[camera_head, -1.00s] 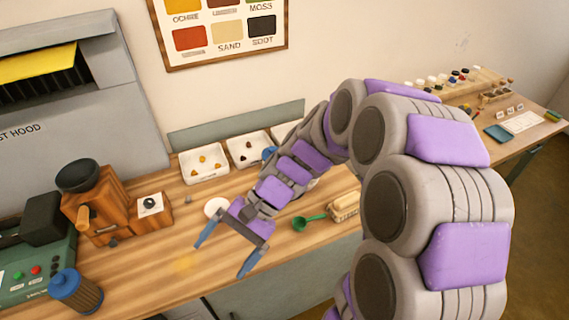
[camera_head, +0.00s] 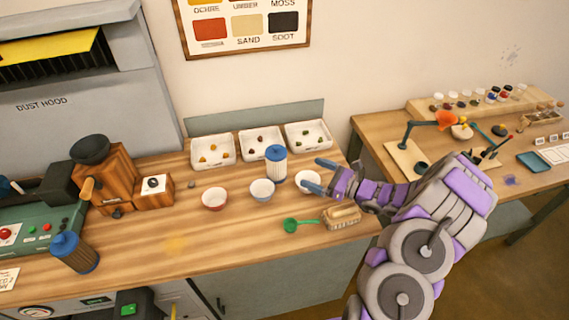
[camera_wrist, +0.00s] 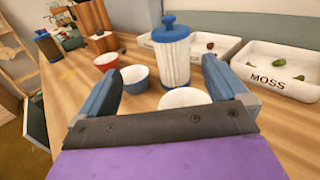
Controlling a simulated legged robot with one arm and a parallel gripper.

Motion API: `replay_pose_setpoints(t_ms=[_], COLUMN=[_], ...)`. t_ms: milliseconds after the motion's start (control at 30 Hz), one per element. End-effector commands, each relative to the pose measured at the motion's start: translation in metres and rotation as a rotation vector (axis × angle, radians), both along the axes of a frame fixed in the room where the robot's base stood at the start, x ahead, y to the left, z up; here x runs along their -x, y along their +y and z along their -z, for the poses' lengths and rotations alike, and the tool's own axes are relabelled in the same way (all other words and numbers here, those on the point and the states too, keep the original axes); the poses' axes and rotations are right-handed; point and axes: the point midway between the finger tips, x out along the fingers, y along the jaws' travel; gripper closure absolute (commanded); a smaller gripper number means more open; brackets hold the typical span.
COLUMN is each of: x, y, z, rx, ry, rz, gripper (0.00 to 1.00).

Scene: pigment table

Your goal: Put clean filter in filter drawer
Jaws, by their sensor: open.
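A filter with white pleats and blue caps (camera_head: 276,165) stands upright on the wooden table, behind the bowls. It looks clean and also shows in the wrist view (camera_wrist: 172,58). My gripper (camera_head: 320,176) is open and empty to its right, with the fingers pointing at it. In the wrist view the filter appears between the two fingers, beyond the tips and apart from them. A second filter, with brownish pleats and a blue cap (camera_head: 77,254), stands at the table's front left. I cannot make out a filter drawer for certain.
A red bowl (camera_head: 215,199), a blue-grey bowl (camera_head: 262,190) and a white bowl (camera_head: 308,181) stand near the clean filter. White pigment trays (camera_head: 261,152) line the back. A green scoop (camera_head: 300,225) and a brush (camera_head: 342,217) lie in front.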

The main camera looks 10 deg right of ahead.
Motion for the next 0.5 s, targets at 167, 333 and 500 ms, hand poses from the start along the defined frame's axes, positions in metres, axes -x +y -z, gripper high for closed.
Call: replay_pose_setpoints(t_ms=[167,333,500], x=[-0.005,-0.024,-0.048], y=[-0.012,0.011,0.034], z=[0.010,0.011,0.012], rx=[-0.018,-0.017,-0.018], ry=[0.015,0.016,0.015], rz=[0.043,0.038,0.039], gripper=[0.00,0.00,0.00])
